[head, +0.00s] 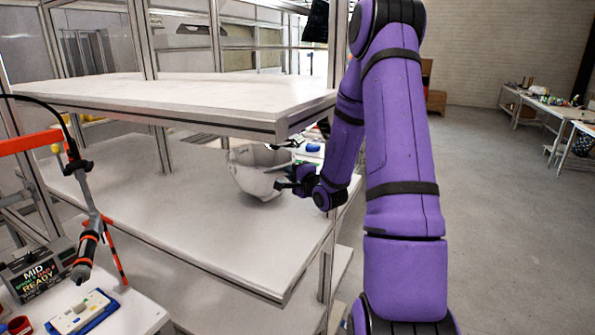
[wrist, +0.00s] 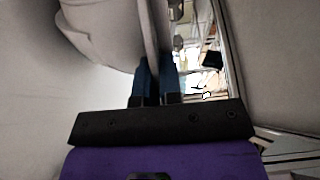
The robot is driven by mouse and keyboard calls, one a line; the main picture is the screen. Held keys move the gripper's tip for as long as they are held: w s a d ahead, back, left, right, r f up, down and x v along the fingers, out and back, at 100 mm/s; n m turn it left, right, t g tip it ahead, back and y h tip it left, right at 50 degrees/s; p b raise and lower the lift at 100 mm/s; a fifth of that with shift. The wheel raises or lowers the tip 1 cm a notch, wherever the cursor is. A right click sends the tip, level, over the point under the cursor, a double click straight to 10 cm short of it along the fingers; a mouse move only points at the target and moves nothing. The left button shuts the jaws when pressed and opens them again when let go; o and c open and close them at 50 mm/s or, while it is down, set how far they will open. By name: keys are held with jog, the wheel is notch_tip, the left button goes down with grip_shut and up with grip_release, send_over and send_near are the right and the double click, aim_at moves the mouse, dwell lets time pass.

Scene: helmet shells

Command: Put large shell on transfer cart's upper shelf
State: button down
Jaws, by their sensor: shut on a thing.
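A large pale bowl-shaped shell (head: 255,172) sits on or just above the middle shelf (head: 215,225) of the cart, under the upper shelf (head: 170,92). I cannot tell whether it touches the shelf. My gripper (head: 292,180) reaches in from the right and is shut on the shell's right rim. In the wrist view the two blue fingers (wrist: 156,78) pinch the rim of the shell (wrist: 105,30), which fills the upper left. The upper shelf's top is bare.
An orange-armed stand with a hanging tool (head: 88,248) is at the left. Below it a bench holds a "MID READY" sign (head: 40,272) and a blue-edged tray (head: 82,312). Metal posts frame the shelves. Open floor (head: 500,220) lies to the right.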

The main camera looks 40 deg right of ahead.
dwell(0.3)
jog(key=c, duration=1.7)
grip_release()
jog(key=shift+f, duration=0.15)
jog(key=o, duration=0.4)
